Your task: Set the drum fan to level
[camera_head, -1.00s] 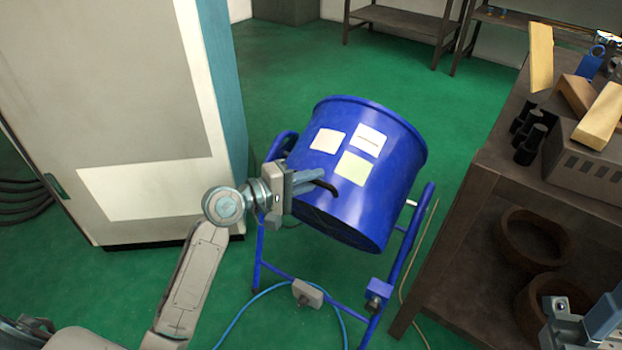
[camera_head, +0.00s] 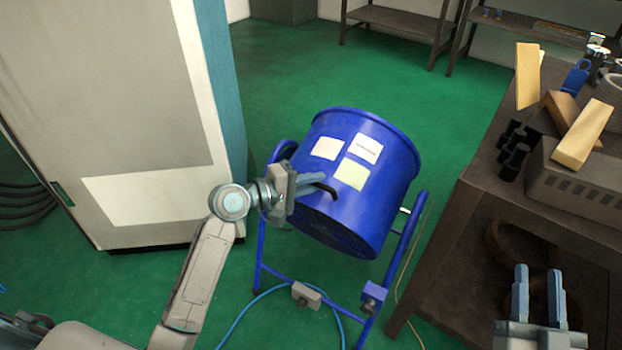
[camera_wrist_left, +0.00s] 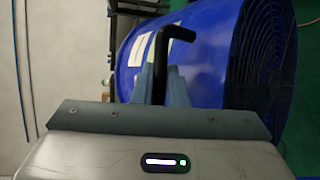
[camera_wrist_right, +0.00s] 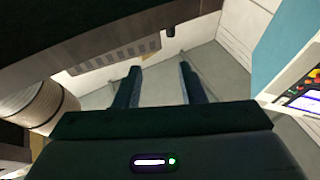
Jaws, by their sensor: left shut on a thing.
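The drum fan (camera_head: 385,185) is a blue barrel with pale labels, tilted in its tubular blue stand (camera_head: 402,255). Its dark front grille (camera_head: 330,235) faces down toward the front; the grille also shows in the left wrist view (camera_wrist_left: 265,60). My left gripper (camera_head: 308,187) is beside the drum's left side, shut on a bent black handle (camera_head: 327,189). The handle rises between the fingers in the left wrist view (camera_wrist_left: 162,50). My right gripper (camera_head: 538,292) is open and empty, fingers apart, in front of the bench at lower right.
A tall pale cabinet (camera_head: 110,100) stands at left. A brown bench (camera_head: 490,170) with wooden blocks (camera_head: 583,132) and a perforated box (camera_head: 570,190) is at right. A blue cable (camera_head: 240,318) lies on the green floor. Shelving (camera_head: 400,22) stands at the back.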

